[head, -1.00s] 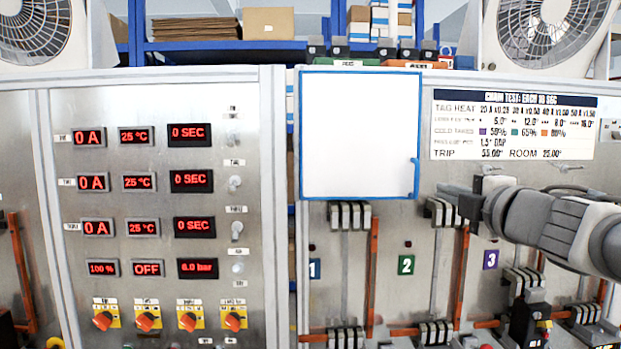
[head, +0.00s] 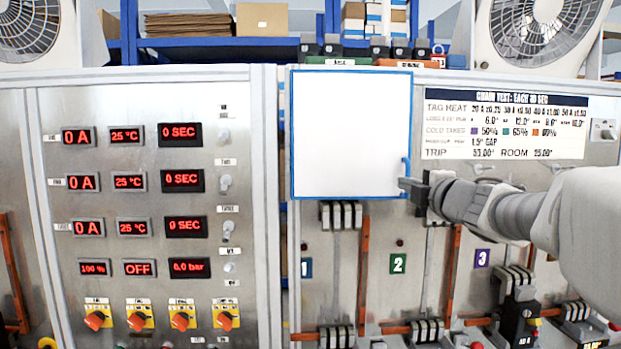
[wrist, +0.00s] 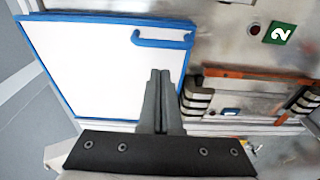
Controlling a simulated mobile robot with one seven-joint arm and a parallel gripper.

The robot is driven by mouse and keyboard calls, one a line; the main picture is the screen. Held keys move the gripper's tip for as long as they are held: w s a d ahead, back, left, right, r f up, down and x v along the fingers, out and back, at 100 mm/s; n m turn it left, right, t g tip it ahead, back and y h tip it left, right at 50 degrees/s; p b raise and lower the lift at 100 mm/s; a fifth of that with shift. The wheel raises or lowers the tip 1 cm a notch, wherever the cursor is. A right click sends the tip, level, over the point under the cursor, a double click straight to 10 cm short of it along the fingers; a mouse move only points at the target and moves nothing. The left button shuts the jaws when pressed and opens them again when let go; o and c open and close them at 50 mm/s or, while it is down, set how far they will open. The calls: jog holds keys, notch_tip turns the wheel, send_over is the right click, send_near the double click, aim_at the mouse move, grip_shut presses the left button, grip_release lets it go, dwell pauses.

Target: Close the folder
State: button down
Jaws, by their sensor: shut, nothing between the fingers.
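The folder (head: 350,135) is a white panel with a blue border, upright on the front of the metal panel in the head view. It shows flat, with a blue handle (head: 406,168) at its lower right edge. My gripper (head: 404,186) is at the folder's lower right corner, just below the handle. The wrist view shows the folder (wrist: 85,75) and its blue handle (wrist: 160,38), with my gripper (wrist: 160,75) in front of the folder's edge. The fingers are together with nothing between them. I cannot tell whether they touch the folder.
A control panel (head: 150,240) with red displays stands at left. Breakers (head: 342,215) and orange bars (head: 363,260) sit below the folder. A printed chart (head: 505,125) is at right. Fans (head: 540,30) and a shelf (head: 220,48) with boxes are behind.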

jog(key=shift+w+d+p, duration=0.3)
jog(key=shift+w+d, duration=0.6)
jog(key=shift+w, duration=0.15)
jog(key=shift+w+d+r+p, duration=0.1)
jog(key=shift+w+d+p, duration=0.1)
jog(key=shift+w, duration=0.35)
jog(key=shift+w+d+p, duration=0.1)
jog(key=shift+w+d, duration=0.05)
jog(key=shift+w, duration=0.4)
jog(key=shift+a, duration=0.15)
